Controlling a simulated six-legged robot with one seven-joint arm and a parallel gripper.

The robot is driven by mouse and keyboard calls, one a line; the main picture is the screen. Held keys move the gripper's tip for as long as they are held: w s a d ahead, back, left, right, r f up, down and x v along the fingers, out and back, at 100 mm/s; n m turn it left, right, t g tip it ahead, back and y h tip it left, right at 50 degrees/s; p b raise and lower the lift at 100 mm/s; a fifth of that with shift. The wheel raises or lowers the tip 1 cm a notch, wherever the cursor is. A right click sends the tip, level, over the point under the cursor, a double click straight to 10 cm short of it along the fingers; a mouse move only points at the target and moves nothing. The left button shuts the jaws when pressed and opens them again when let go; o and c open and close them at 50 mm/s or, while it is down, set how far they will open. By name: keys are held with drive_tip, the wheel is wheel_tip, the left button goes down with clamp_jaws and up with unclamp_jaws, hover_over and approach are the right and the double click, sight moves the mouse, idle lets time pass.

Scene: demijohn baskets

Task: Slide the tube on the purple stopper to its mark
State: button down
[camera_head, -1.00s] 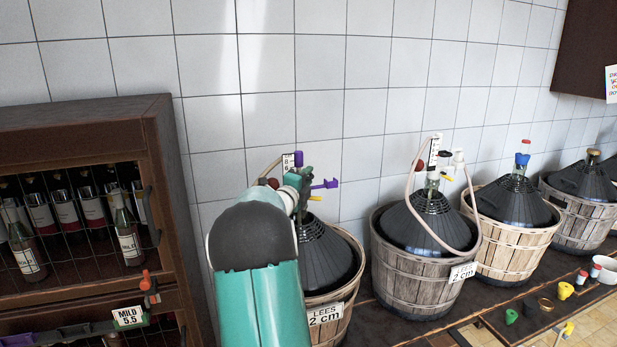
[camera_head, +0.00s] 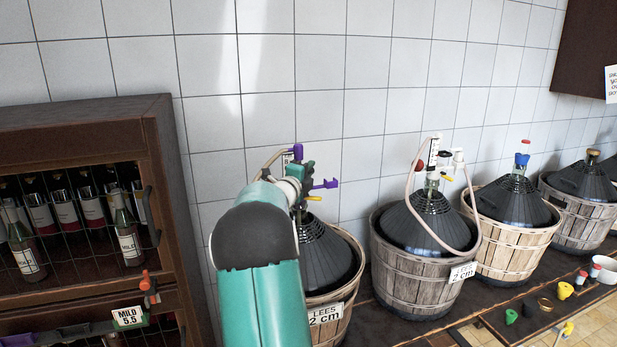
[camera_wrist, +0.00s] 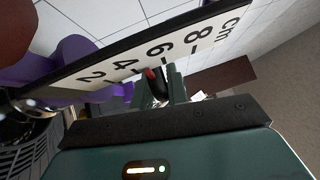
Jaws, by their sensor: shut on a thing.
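A purple stopper (camera_wrist: 75,52) shows at the left of the wrist view beside a white scale plate (camera_wrist: 205,35) marked 2, 4, 6, 8 cm. In the head view purple parts (camera_head: 325,184) show at the neck of the nearest demijohn (camera_head: 322,258), and the scale is mostly hidden behind my arm. My gripper (camera_wrist: 164,84) is shut on the dark tube (camera_wrist: 157,84) beside the scale, around the 4 to 6 figures. A small red tip (camera_wrist: 150,74) shows there. The tube's lower end is hidden.
A second demijohn (camera_head: 428,225) with a pale looped hose stands close to the right, with more basketed demijohns beyond. A wooden bottle cabinet (camera_head: 165,200) stands at the left. Coloured stoppers (camera_head: 565,290) lie on the bench at the lower right.

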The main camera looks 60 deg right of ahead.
wheel_tip(320, 180, up, 4)
drive_tip(key=shift+f, duration=0.15)
drive_tip(key=c, duration=1.5)
unclamp_jaws()
drive_tip(key=a+f, duration=0.1)
drive_tip(key=a, duration=1.2)
drive_tip(key=shift+a+f, duration=0.3)
drive_tip(key=shift+a, duration=0.1)
